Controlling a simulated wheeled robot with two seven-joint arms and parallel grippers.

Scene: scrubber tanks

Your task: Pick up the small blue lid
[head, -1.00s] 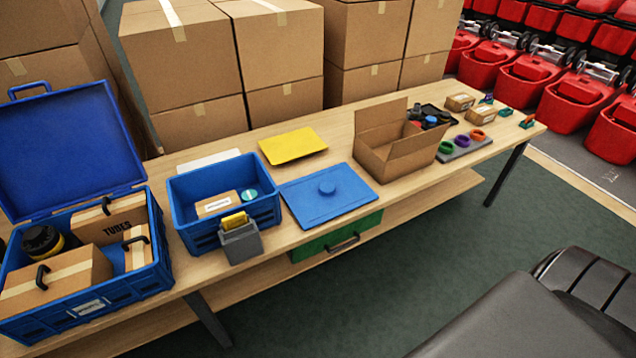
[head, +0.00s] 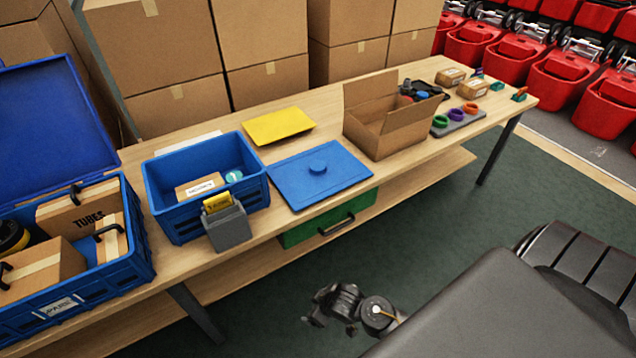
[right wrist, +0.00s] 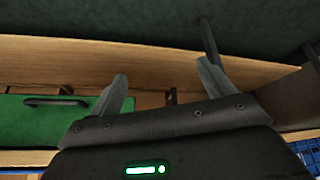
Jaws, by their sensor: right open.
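A small round blue piece (head: 422,95), which may be the small blue lid, lies among dark and red round pieces in the black tray (head: 440,92), partly hidden behind the open carton. A larger flat blue lid (head: 290,190) with a round knob lies on the table between the blue bin and the carton. My right gripper (head: 314,306) is low in front of the table, well apart from both. In the right wrist view its two fingers (right wrist: 165,85) are spread with nothing between them. My left gripper is not seen.
The table (head: 340,140) holds an open carton (head: 395,132), a blue bin (head: 160,220), a yellow sheet (head: 278,126), a grey holder (head: 228,232) and a grey tray of coloured rings (head: 470,122). A green drawer (head: 300,232) hangs below the tabletop. The floor in front is clear.

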